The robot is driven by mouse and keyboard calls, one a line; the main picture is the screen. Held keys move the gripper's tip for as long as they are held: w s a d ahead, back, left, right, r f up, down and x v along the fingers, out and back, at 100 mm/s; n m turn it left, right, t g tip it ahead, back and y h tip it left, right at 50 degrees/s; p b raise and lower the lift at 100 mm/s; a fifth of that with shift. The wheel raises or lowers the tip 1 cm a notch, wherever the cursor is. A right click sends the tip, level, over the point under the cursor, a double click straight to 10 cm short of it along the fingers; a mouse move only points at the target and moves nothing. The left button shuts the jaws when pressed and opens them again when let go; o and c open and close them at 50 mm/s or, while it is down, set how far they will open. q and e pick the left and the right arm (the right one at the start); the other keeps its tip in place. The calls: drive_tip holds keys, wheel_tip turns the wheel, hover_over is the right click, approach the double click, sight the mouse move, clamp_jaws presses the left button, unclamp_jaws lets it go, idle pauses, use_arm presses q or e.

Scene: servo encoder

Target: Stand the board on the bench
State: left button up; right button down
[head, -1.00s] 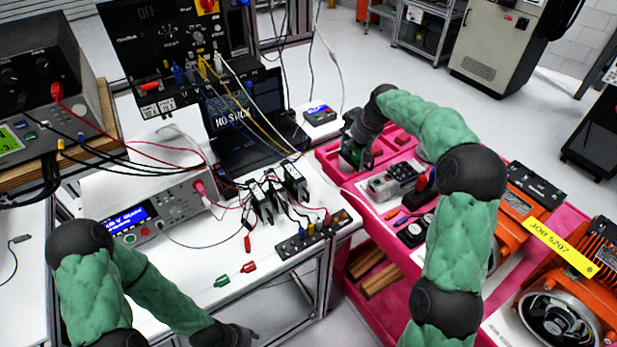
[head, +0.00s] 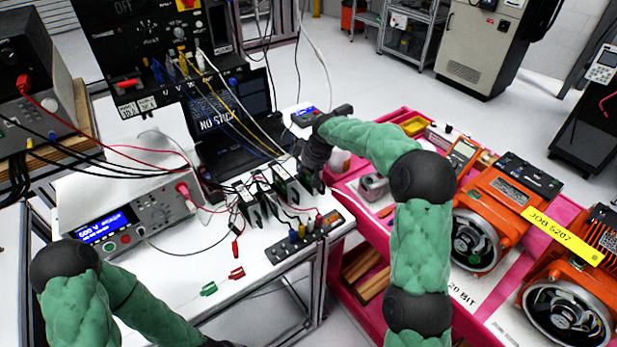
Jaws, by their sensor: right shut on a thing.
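Several dark boards with pale edges, one of them a board (head: 268,200), stand upright in a row on the white bench (head: 190,268), with wires attached. My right gripper (head: 311,172) is at the right end of this row, by the bench's right edge. It is shut on another dark board (head: 312,183), which is mostly hidden by the gripper and looks roughly upright. I cannot tell whether this board touches the bench. My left gripper (head: 222,344) is barely in view at the bottom edge, so its fingers cannot be judged.
A terminal strip (head: 305,240) lies in front of the boards. A laptop (head: 235,125) and a power supply (head: 130,215) stand behind and to the left. Loose wires cross the bench. The pink cart (head: 372,238) with orange motors (head: 490,215) is on the right.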

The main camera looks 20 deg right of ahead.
use_arm(q)
drive_tip(key=shift+f, duration=0.55)
use_arm(e)
drive_tip(key=shift+d+f, duration=0.1)
drive_tip(key=shift+f, duration=0.75)
drive_tip(key=shift+f, duration=0.15)
drive_tip(key=c, duration=0.6)
unclamp_jaws()
use_arm(q)
wheel_tip(320, 180, up, 4)
drive_tip(key=p, duration=0.3)
drive_tip(key=shift+r+p, duration=0.1)
drive_tip(key=shift+p, duration=0.3)
use_arm(e)
drive_tip(key=v, duration=1.2)
